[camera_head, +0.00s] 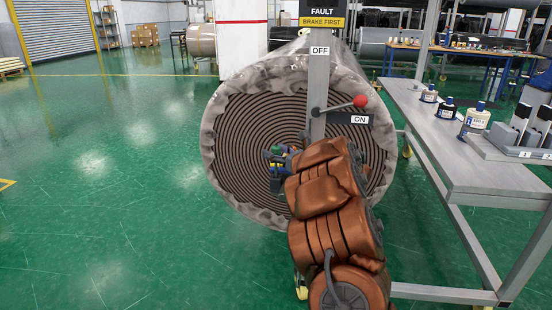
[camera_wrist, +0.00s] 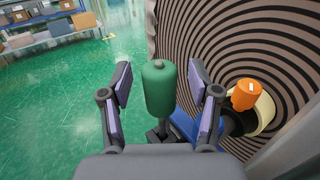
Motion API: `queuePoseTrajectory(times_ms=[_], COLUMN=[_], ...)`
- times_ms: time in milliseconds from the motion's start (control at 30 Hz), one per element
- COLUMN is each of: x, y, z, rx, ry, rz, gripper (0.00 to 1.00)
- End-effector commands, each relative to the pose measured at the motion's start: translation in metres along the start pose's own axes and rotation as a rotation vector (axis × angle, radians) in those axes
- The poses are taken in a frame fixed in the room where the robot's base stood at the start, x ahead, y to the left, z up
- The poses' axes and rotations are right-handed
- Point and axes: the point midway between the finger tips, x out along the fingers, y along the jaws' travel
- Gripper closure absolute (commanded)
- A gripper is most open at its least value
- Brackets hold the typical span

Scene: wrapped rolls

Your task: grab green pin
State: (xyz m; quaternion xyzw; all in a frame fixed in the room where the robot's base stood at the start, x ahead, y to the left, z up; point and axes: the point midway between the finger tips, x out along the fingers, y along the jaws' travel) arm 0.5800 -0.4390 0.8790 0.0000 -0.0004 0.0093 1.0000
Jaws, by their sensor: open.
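The green pin (camera_wrist: 160,90) has a rounded green handle with a small knob on its end. It stands in the middle of the wrist view, between the two fingers of my gripper (camera_wrist: 160,72). The fingers are open, with a visible gap on each side of the pin. Below the handle, the pin's lower part is partly hidden by my gripper. In the head view the green pin (camera_head: 277,149) is small, beside my gripper in front of the roll's face, and largely hidden by the arm.
The wrapped roll (camera_head: 235,120) shows its spiral end. An orange knob (camera_wrist: 244,97) is right of the pin. A grey post (camera_head: 318,85) with a red-knobbed lever (camera_head: 360,102) stands before the roll. A workbench (camera_head: 450,150) with bottles is at right. Green floor at left is clear.

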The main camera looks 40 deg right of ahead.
Motion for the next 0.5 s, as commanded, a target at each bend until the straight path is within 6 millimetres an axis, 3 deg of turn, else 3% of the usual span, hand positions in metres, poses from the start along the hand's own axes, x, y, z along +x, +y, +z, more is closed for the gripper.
queuePoseTrajectory(times_ms=[67, 500], x=[-0.0003, -0.0005], y=[-0.0002, -0.0003], z=[0.0000, -0.0001], rx=[0.000, 0.000], ry=[0.000, 0.001], rz=[-0.001, -0.001], gripper=[0.39, 0.85])
